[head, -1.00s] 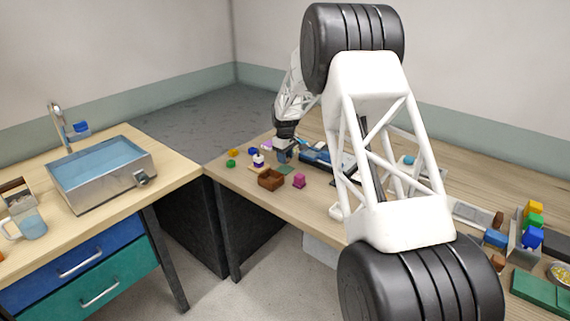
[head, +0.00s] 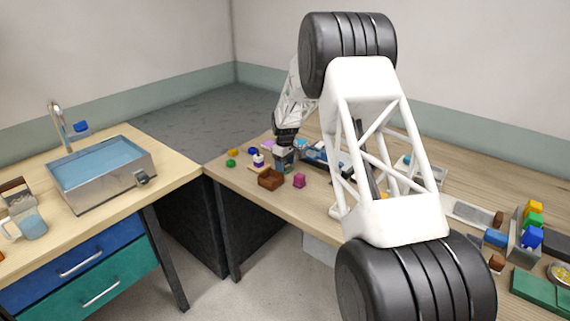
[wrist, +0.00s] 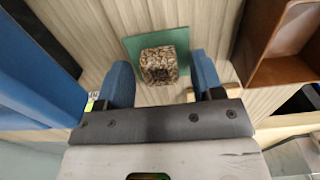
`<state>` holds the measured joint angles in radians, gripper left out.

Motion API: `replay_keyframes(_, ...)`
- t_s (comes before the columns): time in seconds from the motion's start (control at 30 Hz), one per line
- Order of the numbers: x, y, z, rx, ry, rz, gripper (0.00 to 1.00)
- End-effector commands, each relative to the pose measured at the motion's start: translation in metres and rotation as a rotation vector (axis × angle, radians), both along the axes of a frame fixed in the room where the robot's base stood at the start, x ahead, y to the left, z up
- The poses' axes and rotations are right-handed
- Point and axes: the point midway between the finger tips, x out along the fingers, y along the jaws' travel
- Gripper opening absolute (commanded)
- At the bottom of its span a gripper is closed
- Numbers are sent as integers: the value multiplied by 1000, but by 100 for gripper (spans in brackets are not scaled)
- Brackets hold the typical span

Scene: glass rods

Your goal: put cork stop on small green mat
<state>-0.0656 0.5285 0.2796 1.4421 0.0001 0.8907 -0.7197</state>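The cork stop (wrist: 158,66), a speckled brown block, shows in the wrist view over the small green mat (wrist: 134,46). It covers the mat's near middle part; whether it rests flat on the mat I cannot tell for sure. My gripper (wrist: 161,72) is open, with one blue finger on each side of the cork and a visible gap to each. In the head view my gripper (head: 284,160) is low over the far part of the right table. The cork and mat are not clearly visible there.
A brown wooden box (head: 270,178) stands close by; it also shows at the wrist view's right (wrist: 285,62). A magenta block (head: 299,180) is to its right. Small coloured pieces lie left of my gripper. A blue object (wrist: 40,80) fills the wrist view's left.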

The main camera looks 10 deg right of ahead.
Motion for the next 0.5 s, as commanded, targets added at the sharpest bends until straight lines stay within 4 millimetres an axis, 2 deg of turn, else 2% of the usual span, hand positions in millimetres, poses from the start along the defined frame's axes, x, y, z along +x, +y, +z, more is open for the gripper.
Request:
replay_keyframes(0.3,0,0,1,0,0,0,61)
replay_keyframes(0.5,0,0,12,0,-1,0,61)
